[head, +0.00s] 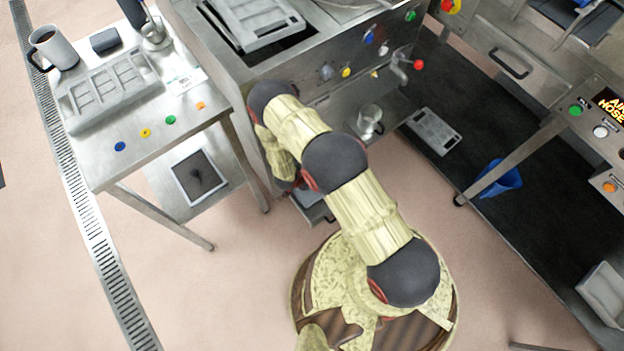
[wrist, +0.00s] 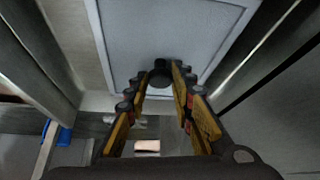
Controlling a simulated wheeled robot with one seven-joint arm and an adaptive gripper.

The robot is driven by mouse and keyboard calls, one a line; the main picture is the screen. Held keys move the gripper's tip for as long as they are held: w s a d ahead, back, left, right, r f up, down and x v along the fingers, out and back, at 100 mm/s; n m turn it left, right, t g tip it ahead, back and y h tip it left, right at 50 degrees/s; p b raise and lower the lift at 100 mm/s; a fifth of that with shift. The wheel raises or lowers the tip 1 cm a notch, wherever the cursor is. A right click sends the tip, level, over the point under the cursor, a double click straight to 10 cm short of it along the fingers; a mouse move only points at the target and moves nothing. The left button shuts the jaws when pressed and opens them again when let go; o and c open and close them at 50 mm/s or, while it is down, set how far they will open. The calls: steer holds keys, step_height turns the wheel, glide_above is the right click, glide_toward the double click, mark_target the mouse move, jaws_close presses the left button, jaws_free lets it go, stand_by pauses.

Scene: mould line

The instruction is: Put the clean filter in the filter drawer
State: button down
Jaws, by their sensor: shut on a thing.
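The clean filter (wrist: 190,22), a pale grey panel in a white frame, fills the upper middle of the wrist view. My gripper (wrist: 159,77) is shut on a dark knob at the filter, with both fingers closing in on it. A pale band (wrist: 95,103) at the filter's near edge looks like the filter drawer. I cannot tell whether the filter rests fully in it. In the head view a low drawer (head: 312,210) shows beneath the machine, mostly behind my arm. My gripper is hidden there.
Grey metal walls stand close on both sides in the wrist view. A dark, stained filter (head: 199,177) lies on the side table's lower shelf. The table (head: 98,175) carries a mug (head: 55,48) and a mould tray (head: 108,88).

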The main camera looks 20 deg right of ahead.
steer(key=c, duration=1.5)
jaws_free()
steer(key=shift+c, duration=0.2)
steer(key=p+v, duration=0.5)
steer(key=v, duration=0.7)
